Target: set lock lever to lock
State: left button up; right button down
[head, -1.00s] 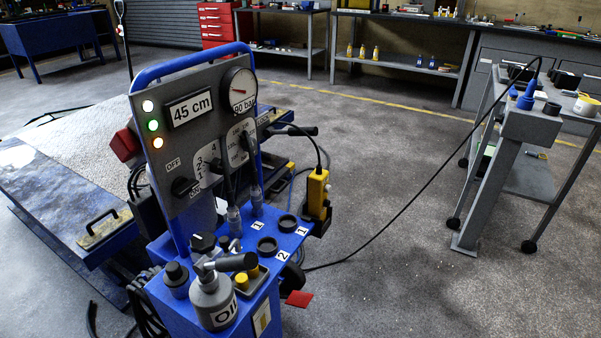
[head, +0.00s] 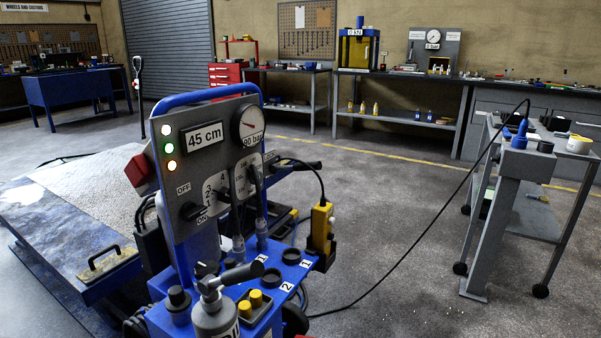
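The blue jack control trolley (head: 262,322) stands in front of me in the head view. Its upright grey panel (head: 200,165) shows a "45 cm" display, a round gauge (head: 248,125) and three lit lamps. A black OFF/ON knob (head: 192,212) sits low on the panel. Two levers, a left one (head: 223,196) and a right one (head: 254,176), stand at white numbered plates. A black handle (head: 303,164) sticks out to the right behind the panel. Neither gripper is in view.
A blue lift platform (head: 85,290) lies left of the trolley. A yellow box (head: 320,228) hangs on the trolley's right side, near a black cable running to a grey wheeled cart (head: 520,160) at right. Open floor lies between them. Benches and a red cabinet (head: 226,78) line the back.

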aim_at(299, 168)
jog(key=u, duration=0.95)
jog(key=l+u, duration=0.45)
jog(key=l, duration=0.2)
jog(key=l+u, duration=0.5)
jog(key=l, duration=0.15)
jog(key=k+l+u, duration=0.15)
jog(key=l+u, duration=0.3)
jog(key=l, duration=0.15)
jog(key=k+l, duration=0.1)
jog(key=l, duration=0.25)
jog(key=k+l, duration=0.15)
jog(key=l, duration=0.2)
jog(key=k+l, duration=0.1)
jog(key=l, duration=0.25)
jog(key=k+l+u, duration=0.1)
jog(key=l, duration=0.25)
jog(key=k+l, duration=0.1)
jog(key=l, duration=0.2)
